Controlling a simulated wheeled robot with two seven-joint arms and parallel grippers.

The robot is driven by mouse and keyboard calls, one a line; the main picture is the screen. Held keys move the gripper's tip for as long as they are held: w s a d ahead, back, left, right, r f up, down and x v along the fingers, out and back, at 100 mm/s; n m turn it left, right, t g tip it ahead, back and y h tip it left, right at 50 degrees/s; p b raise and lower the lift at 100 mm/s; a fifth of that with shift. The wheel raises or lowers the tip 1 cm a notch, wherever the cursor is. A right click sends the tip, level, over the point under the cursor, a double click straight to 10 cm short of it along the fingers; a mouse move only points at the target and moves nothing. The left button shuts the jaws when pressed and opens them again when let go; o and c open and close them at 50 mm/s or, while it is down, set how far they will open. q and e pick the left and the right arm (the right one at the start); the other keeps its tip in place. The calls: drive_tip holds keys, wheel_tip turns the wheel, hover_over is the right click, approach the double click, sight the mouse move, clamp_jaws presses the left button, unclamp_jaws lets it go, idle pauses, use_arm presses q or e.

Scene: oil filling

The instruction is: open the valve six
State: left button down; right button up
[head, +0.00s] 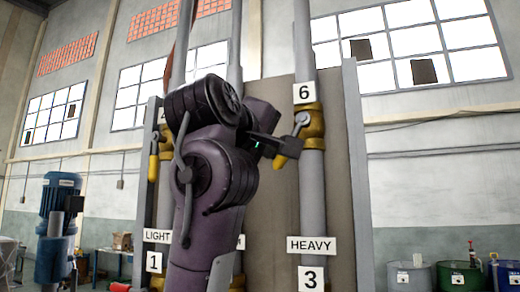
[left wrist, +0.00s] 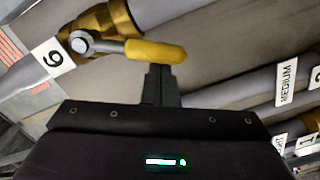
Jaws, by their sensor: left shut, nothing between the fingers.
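Valve six (head: 313,127) is a brass body on the right grey pipe, under the white label 6 (head: 304,94). Its lever has a yellow grip (head: 281,161) that slants down and to the left from the pivot in the head view. In the left wrist view the yellow grip (left wrist: 155,51) runs right from the grey pivot, beside label 6 (left wrist: 52,58). My left gripper (head: 277,143) is shut with nothing between its fingers. Its fingertips (left wrist: 160,72) are right at the grip, near its free end; I cannot tell whether they touch.
The HEAVY sign (head: 311,245) and label 3 (head: 311,279) are lower on the same pipe. Another yellow-handled valve (head: 153,167) is at the left, partly behind my arm. A grey upright post (head: 356,170) stands right of the valve six pipe. Drums (head: 458,278) stand at the far right.

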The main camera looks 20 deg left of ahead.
use_arm(q)
drive_tip(key=d+n+b, duration=0.1)
drive_tip(key=d+f+n+b, duration=0.1)
drive_tip(key=n, duration=0.1)
drive_tip(key=shift+s+f, duration=0.25)
drive_tip(key=shift+s, duration=0.1)
drive_tip(key=shift+d+f+n+b, duration=0.25)
drive_tip(key=shift+d+n+b, duration=0.6)
drive_tip(key=shift+n, duration=0.55)
